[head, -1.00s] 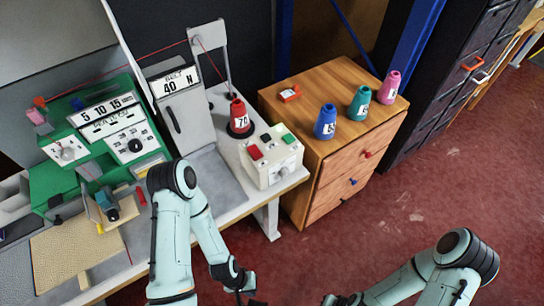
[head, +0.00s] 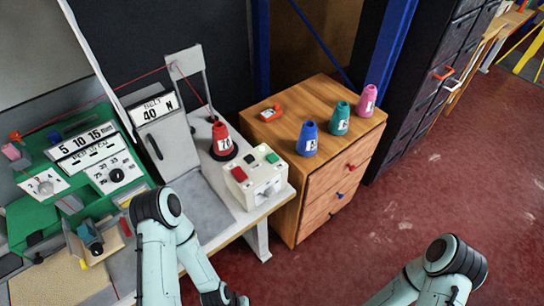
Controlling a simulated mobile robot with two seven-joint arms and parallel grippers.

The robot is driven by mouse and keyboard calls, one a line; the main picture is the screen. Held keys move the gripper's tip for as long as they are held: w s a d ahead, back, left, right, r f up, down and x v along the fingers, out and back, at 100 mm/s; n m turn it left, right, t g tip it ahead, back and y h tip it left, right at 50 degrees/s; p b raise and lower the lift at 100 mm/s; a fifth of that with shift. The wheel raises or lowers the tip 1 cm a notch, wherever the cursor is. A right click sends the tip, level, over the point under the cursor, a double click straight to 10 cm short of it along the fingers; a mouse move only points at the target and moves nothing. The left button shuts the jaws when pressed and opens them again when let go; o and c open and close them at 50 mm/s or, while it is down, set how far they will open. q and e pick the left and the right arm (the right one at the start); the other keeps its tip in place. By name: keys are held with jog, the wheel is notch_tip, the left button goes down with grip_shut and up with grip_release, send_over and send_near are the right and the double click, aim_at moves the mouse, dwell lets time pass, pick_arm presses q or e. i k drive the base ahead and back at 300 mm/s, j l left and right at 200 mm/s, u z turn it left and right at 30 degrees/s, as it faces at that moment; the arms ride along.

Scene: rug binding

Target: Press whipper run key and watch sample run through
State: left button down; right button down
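A green whipper machine (head: 75,180) with white dial panels and a "5 10 15" scale stands at the left of the bench. A cream control box (head: 256,180) sits on the bench's right end. It has a red key (head: 239,174), a green key (head: 272,158) and a knob. Which one is the run key I cannot read. A red thread cone (head: 221,138) stands behind the box, with red thread running over a grey stand to the machine. My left gripper (head: 232,298) is low at the bottom edge, in front of the bench, its fingers mostly cut off. My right gripper is below the frame.
A grey unit marked "40 N" (head: 157,108) stands behind. Red floor is open at right.

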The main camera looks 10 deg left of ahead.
aim_at(272, 158)
jog(key=k+j, duration=0.35)
jog(key=k+j+u, duration=0.25)
jog(key=j, duration=0.35)
jog(key=k+j+u, duration=0.1)
jog(key=k+j, duration=0.15)
jog(key=j+u, duration=0.1)
jog(key=u, duration=1.7)
